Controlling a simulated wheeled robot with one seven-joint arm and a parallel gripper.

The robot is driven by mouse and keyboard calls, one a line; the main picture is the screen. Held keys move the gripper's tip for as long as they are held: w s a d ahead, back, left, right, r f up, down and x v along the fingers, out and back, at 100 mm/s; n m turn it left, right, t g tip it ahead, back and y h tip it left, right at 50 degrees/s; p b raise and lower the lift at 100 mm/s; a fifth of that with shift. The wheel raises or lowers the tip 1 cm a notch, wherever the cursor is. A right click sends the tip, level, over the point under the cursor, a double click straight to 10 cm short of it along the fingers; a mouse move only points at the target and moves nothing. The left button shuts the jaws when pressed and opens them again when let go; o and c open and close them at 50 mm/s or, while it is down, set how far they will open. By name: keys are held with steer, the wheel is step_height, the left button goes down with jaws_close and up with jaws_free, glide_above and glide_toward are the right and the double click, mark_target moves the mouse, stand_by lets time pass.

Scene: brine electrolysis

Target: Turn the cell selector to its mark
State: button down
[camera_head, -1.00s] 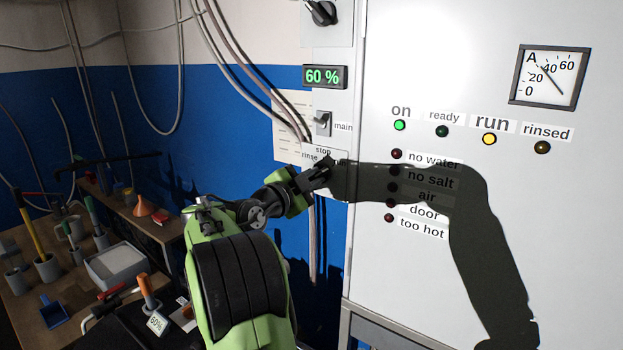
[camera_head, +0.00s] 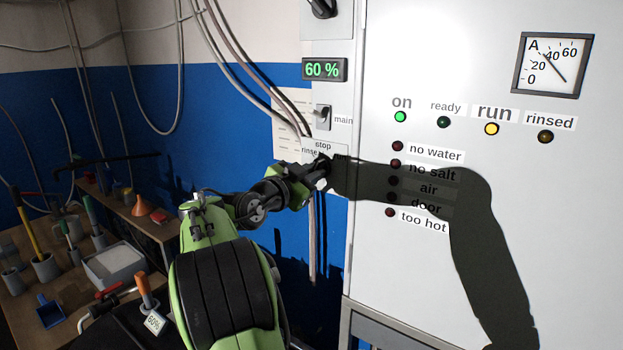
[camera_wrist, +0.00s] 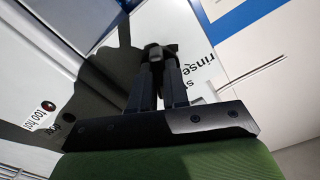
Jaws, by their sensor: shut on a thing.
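The selector's white label plate (camera_head: 323,145) is on the grey cabinet edge, with "stop" and part of "rinse" readable. My gripper (camera_head: 322,172) is at the plate, below those words, and covers most of the selector. In the wrist view my gripper (camera_wrist: 161,66) has its fingers shut on a small dark knob, the cell selector (camera_wrist: 155,50). The plate with "rinse" (camera_wrist: 196,62) shows beside it, turned on its side. The knob's pointer and the mark it faces cannot be made out behind the fingers and shadow.
The "main" switch (camera_head: 323,117) and a green "60 %" display (camera_head: 324,70) sit just above. Lamps for "on" (camera_head: 400,116) and "run" (camera_head: 491,128) glow on the cabinet door. Cables (camera_head: 262,84) hang close left. A cluttered bench (camera_head: 70,310) stands at lower left.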

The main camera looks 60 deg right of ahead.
steer(key=n, duration=0.4)
steer(key=shift+n, duration=0.4)
stand_by(0.4)
steer(key=c, duration=1.1)
jaws_free()
steer(key=a+b, duration=0.1)
steer(key=a, duration=0.4)
steer(key=w+a+b, duration=0.1)
steer(key=a, duration=0.4)
steer(key=w+a+b, duration=0.1)
steer(key=a+b, duration=0.1)
steer(key=a, duration=0.3)
steer(key=shift+w+a, duration=0.2)
steer(key=shift+a, duration=0.15)
